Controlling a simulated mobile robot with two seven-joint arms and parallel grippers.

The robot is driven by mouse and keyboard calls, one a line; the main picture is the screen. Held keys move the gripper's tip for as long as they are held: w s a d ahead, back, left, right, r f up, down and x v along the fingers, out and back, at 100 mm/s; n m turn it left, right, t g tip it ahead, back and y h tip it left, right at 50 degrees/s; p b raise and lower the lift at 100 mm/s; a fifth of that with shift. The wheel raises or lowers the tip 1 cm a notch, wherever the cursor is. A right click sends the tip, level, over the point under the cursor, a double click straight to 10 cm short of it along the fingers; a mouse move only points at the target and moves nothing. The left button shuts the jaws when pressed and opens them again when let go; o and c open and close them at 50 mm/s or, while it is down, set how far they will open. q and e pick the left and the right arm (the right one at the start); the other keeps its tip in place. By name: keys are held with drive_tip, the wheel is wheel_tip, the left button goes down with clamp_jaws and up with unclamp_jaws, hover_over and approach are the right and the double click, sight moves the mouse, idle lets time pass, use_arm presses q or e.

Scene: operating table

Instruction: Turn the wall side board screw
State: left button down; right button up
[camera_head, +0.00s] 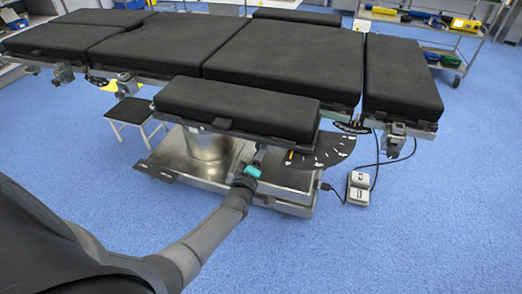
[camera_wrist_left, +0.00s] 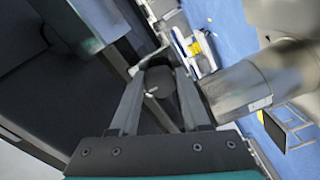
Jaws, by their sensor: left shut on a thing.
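The padded black side board (camera_head: 240,108) juts out from the near long side of the operating table. My left gripper (camera_head: 259,158) reaches up beneath it from the front. In the left wrist view a dark round screw knob (camera_wrist_left: 160,82) sits between the two fingers of my left gripper (camera_wrist_left: 160,92), and they are shut on it. In the head view the knob is hidden under the board and behind the gripper. My right gripper is in neither view.
The operating table's black top (camera_head: 285,60) spans the scene above a metal base (camera_head: 195,155). A black angle scale (camera_head: 330,148) hangs by the board's right end. A grey foot pedal (camera_head: 358,188) with cables lies on the blue floor, which is open at right.

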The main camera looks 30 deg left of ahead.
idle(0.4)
use_arm(q)
drive_tip(key=shift+c, duration=1.8)
unclamp_jaws()
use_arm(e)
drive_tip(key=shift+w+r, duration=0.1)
use_arm(q)
drive_tip(key=shift+s, duration=0.15)
drive_tip(key=p+v, duration=0.5)
drive_tip(key=v, duration=1)
drive_tip(key=shift+p, duration=0.3)
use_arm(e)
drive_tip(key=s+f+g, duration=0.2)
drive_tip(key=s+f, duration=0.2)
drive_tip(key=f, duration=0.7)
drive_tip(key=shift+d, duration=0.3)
use_arm(q)
drive_tip(key=shift+f, duration=0.15)
